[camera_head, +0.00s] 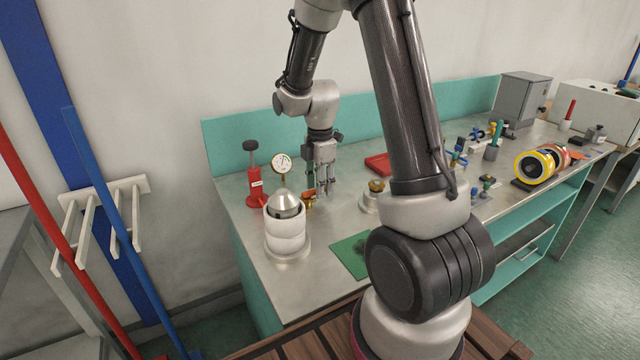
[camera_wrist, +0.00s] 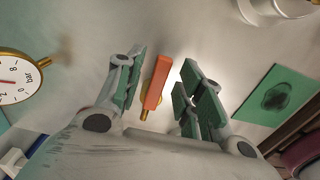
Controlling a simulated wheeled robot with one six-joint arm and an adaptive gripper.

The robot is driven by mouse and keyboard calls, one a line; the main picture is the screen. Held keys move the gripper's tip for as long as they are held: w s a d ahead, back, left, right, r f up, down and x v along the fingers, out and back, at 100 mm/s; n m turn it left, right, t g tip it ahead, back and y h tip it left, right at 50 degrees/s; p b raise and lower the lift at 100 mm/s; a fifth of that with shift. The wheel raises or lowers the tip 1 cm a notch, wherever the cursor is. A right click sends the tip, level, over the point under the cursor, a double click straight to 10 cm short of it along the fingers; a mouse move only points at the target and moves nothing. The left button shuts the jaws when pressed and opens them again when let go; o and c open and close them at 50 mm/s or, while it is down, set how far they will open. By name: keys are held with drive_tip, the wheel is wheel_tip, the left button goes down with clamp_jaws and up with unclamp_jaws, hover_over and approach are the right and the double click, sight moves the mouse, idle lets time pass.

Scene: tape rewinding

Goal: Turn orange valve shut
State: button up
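The orange valve handle (camera_wrist: 156,82) is a flat lever with a brass part at its lower end in the wrist view. In the head view the orange valve (camera_head: 308,200) shows small beside the white cylinder (camera_head: 286,236) with a metal dome. My gripper (camera_head: 324,190) points down just right of the valve in that view. In the wrist view my gripper (camera_wrist: 162,85) has its green-padded fingers spread, one on each side of the handle, with gaps on both sides. It holds nothing. The valve body is mostly hidden.
A pressure gauge (camera_head: 282,163) stands above the cylinder, near a red jack-like tool (camera_head: 254,180). A red tray (camera_head: 379,164), a brass-topped fitting (camera_head: 376,186) and a green mat (camera_head: 350,254) lie to the right. The bench (camera_head: 334,220) is bare between them.

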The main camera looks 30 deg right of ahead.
clamp_jaws()
drive_tip(key=shift+s+m, duration=0.1)
drive_tip(key=shift+m, duration=0.2)
drive_tip(key=m, duration=0.1)
drive_tip(key=s+m, duration=0.1)
drive_tip(key=m, duration=0.1)
drive_tip(key=shift+s+a, duration=0.15)
drive_tip(key=shift+s, duration=0.05)
drive_tip(key=m, duration=0.2)
drive_tip(key=s+m, duration=0.1)
drive_tip(key=m, duration=0.1)
drive_tip(key=shift+s+a, duration=0.1)
drive_tip(key=shift+a, duration=0.25)
drive_tip(key=m, duration=0.1)
drive_tip(key=a+m, duration=0.1)
drive_tip(key=m, duration=0.1)
drive_tip(key=s+m, duration=0.1)
drive_tip(key=m, duration=0.1)
drive_tip(key=shift+s+a, duration=0.1)
drive_tip(key=shift+a, duration=0.2)
drive_tip(key=shift+s+a+m, duration=0.1)
drive_tip(key=shift+a+m, duration=0.2)
drive_tip(key=shift+m, duration=0.6)
drive_tip(key=shift+s+a+m, duration=0.1)
drive_tip(key=shift+a+m, duration=0.25)
drive_tip(key=shift+m, duration=0.55)
drive_tip(key=shift+a+m, duration=0.3)
drive_tip(key=shift+m, duration=0.6)
